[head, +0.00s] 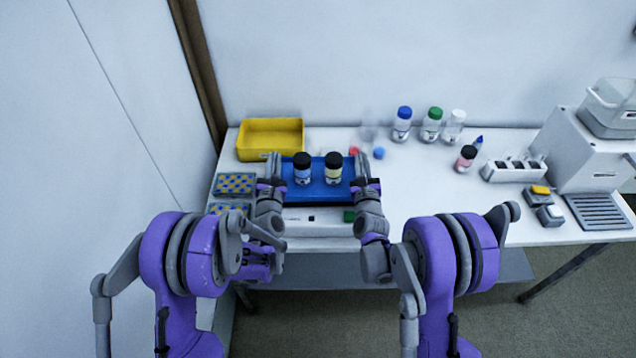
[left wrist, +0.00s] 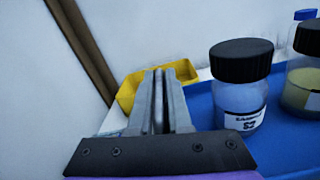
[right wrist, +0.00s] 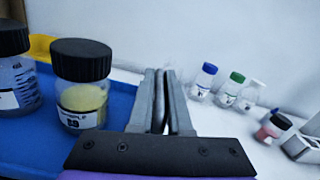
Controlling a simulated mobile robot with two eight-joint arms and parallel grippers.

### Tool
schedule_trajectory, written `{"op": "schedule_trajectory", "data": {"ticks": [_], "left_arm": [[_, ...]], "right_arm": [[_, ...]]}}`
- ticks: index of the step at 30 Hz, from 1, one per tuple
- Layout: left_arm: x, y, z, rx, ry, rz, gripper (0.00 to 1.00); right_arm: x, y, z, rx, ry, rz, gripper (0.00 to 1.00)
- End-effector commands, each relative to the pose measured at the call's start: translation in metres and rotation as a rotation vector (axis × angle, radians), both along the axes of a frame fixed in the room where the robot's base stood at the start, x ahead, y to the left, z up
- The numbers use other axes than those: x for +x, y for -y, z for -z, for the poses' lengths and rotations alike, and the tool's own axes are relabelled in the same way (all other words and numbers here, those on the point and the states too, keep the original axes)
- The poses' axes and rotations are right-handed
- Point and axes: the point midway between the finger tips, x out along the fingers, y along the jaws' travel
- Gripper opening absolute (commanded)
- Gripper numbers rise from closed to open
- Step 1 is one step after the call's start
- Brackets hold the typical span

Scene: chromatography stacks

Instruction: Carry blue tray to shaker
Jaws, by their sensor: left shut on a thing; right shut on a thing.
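The blue tray (head: 318,191) carries two black-capped bottles, one with bluish contents (head: 302,170) and one with yellowish contents (head: 333,170), both upright. My left gripper (head: 273,172) is shut on the tray's left edge, and my right gripper (head: 359,172) is shut on its right edge. In the wrist views the fingers are close together beside the tray; the grip itself is hidden.
A yellow bin (head: 270,139) stands behind left, with blue-and-yellow racks (head: 235,184) at left. Blue-, green- and white-capped bottles (head: 432,126) stand at the back; a pink bottle (head: 466,158) and white rack (head: 514,169) are right. The table (head: 430,198) is clear right of the tray.

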Motion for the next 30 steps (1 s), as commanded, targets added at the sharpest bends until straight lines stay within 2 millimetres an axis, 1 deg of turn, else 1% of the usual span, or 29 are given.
{"op": "schedule_trajectory", "data": {"ticks": [1, 3, 6, 14, 17, 20, 30], "left_arm": [[-0.002, -0.005, 0.006, 0.002, -0.001, -0.008, 0.19], [-0.001, -0.005, 0.003, 0.002, 0.001, -0.008, 0.31], [-0.001, -0.004, 0.002, 0.001, 0.000, -0.006, 0.47], [-0.001, -0.002, 0.002, 0.001, -0.001, -0.002, 0.47], [-0.005, -0.001, 0.002, 0.000, -0.001, -0.002, 0.47], [-0.017, -0.001, 0.002, 0.000, -0.001, -0.001, 0.47], [-0.087, 0.000, 0.004, 0.000, -0.001, -0.002, 0.47]], "right_arm": [[-0.002, 0.005, 0.007, -0.002, -0.002, 0.007, 0.18], [-0.001, 0.005, 0.003, -0.002, 0.000, 0.007, 0.31], [0.000, 0.004, 0.002, -0.001, 0.000, 0.006, 0.47], [0.000, 0.002, 0.002, 0.000, -0.001, 0.002, 0.47], [0.000, 0.001, 0.002, 0.000, -0.001, 0.002, 0.47], [0.000, 0.001, 0.002, 0.000, -0.001, 0.001, 0.47], [-0.001, 0.001, 0.002, 0.000, -0.001, 0.001, 0.47]]}}
